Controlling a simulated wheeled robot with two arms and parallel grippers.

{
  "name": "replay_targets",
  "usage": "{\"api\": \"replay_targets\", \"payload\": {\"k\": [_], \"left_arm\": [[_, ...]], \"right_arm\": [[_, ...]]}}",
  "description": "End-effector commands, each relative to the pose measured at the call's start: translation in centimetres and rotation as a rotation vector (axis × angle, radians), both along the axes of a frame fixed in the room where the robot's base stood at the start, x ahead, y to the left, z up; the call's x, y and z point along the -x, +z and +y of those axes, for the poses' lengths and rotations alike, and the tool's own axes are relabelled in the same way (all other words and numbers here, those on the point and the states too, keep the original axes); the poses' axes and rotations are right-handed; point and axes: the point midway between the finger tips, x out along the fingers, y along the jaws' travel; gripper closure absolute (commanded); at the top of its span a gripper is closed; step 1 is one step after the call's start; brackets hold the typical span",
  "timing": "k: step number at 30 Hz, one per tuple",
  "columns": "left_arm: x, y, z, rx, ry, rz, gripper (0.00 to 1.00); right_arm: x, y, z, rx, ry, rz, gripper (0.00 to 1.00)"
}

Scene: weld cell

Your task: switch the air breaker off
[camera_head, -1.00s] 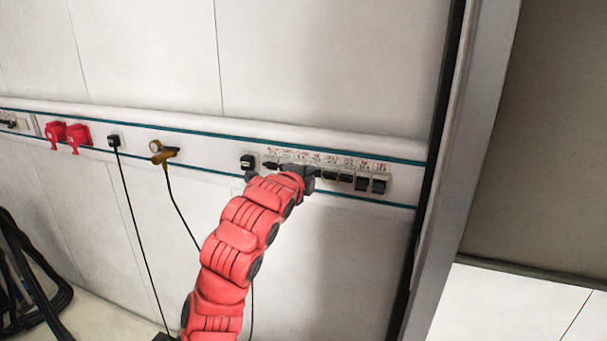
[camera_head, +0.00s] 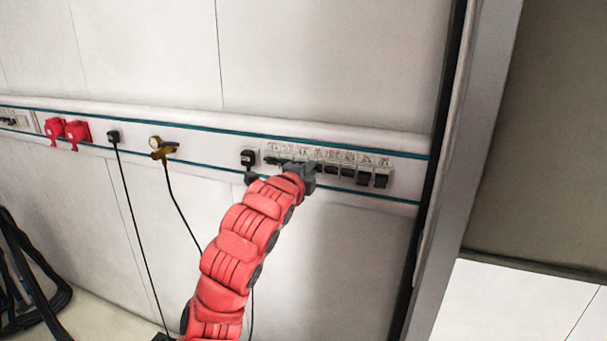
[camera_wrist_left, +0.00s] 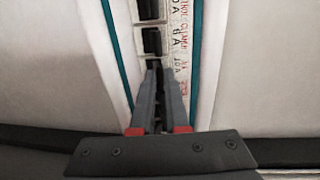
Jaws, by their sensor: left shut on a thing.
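A row of breakers (camera_head: 364,177) with dark switches and red-lettered labels sits on the wall rail, right of centre in the head view. I cannot read in the head view which one is the air breaker. My left gripper (camera_head: 314,168) is at the middle of this row, and its body hides part of the row. In the left wrist view the fingers (camera_wrist_left: 157,72) are close together at a dark breaker switch, shut on it; the tips hide most of it. More dark switches (camera_wrist_left: 152,42) line up beyond them, beside a label strip (camera_wrist_left: 180,45). My right gripper is not in view.
Left along the rail are a black plug (camera_head: 114,136) with a cable, a brass valve fitting (camera_head: 162,150) with a hose, and two red sockets (camera_head: 77,132). A black socket (camera_head: 249,157) is close left of the breakers. A dark door frame (camera_head: 445,150) stands at right.

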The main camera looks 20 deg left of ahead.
Motion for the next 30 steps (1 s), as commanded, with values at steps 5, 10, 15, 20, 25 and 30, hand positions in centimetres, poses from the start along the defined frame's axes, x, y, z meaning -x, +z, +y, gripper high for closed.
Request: {"api": "replay_targets", "payload": {"k": [5, 10, 15, 20, 25, 30], "left_arm": [[0.1, -1.4, 0.0, 0.002, -0.001, -0.096, 1.00], [0.1, -2.1, 0.0, 0.007, -0.001, -0.213, 1.00], [0.0, -2.7, 0.0, 0.012, -0.001, -0.328, 1.00], [-0.1, -2.9, 0.0, 0.015, 0.001, -0.424, 1.00], [-0.1, -2.8, 0.0, 0.017, 0.000, -0.489, 1.00], [-0.1, -2.5, 0.1, 0.017, 0.000, -0.497, 1.00]], "right_arm": [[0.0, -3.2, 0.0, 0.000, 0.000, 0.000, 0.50], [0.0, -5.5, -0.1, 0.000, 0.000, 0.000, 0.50], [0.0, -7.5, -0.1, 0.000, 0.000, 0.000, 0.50], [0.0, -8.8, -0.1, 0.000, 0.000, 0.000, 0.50], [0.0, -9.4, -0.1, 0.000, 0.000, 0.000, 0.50], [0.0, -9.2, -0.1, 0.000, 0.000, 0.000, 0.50]]}}
